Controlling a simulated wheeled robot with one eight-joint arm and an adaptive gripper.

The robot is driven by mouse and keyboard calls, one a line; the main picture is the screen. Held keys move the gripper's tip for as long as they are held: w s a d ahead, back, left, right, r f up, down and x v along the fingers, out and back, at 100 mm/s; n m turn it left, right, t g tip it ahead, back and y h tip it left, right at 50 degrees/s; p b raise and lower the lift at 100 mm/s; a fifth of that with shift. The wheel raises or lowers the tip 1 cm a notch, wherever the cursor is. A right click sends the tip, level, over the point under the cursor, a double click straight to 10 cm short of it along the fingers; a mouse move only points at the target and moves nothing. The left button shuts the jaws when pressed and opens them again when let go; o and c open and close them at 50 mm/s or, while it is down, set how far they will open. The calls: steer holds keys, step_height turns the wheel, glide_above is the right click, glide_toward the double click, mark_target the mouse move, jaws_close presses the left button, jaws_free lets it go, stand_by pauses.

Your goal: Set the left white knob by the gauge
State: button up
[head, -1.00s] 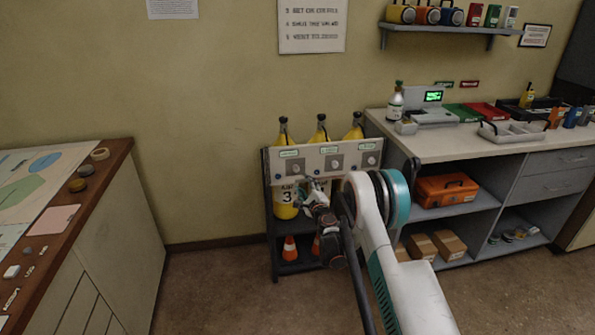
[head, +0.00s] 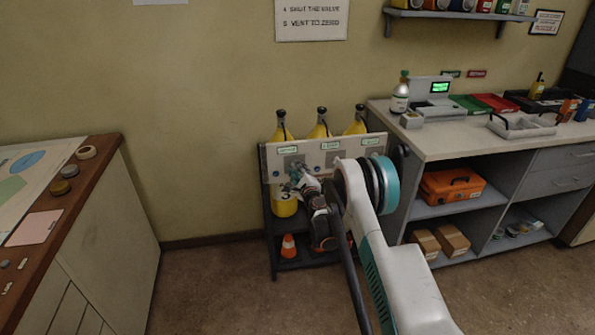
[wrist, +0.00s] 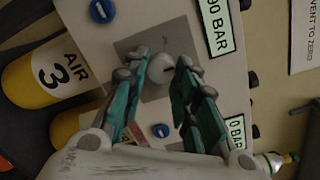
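The white valve panel (head: 351,150) stands on a dark rack in front of several yellow cylinders. In the head view my gripper (head: 296,176) is at the panel's left part and hides the left knob. In the wrist view a white round knob (wrist: 161,68) with a dark mark sits on a grey square plate. My gripper (wrist: 158,92) is open, its teal fingers on either side of this knob; whether they touch it I cannot tell. No gauge dial is readable.
A small blue knob (wrist: 102,10) is on the panel near the gripper. A yellow cylinder marked "AIR 3" (wrist: 45,75) is close by. A grey counter (head: 440,146) stands right of the rack and a wooden-edged desk (head: 100,150) at left. Floor between is clear.

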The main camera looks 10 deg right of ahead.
steer(key=c, duration=0.3)
steer(key=shift+n, duration=0.3)
steer(key=n, duration=0.5)
steer(key=n+g, duration=0.1)
steer(key=n, duration=0.4)
steer(key=shift+s+a+r+n+h, duration=0.1)
steer(key=shift+r+n+h, duration=0.1)
steer(key=shift+n+h, duration=0.15)
stand_by(0.5)
steer(key=o, duration=1.1)
steer(key=shift+c, duration=0.2)
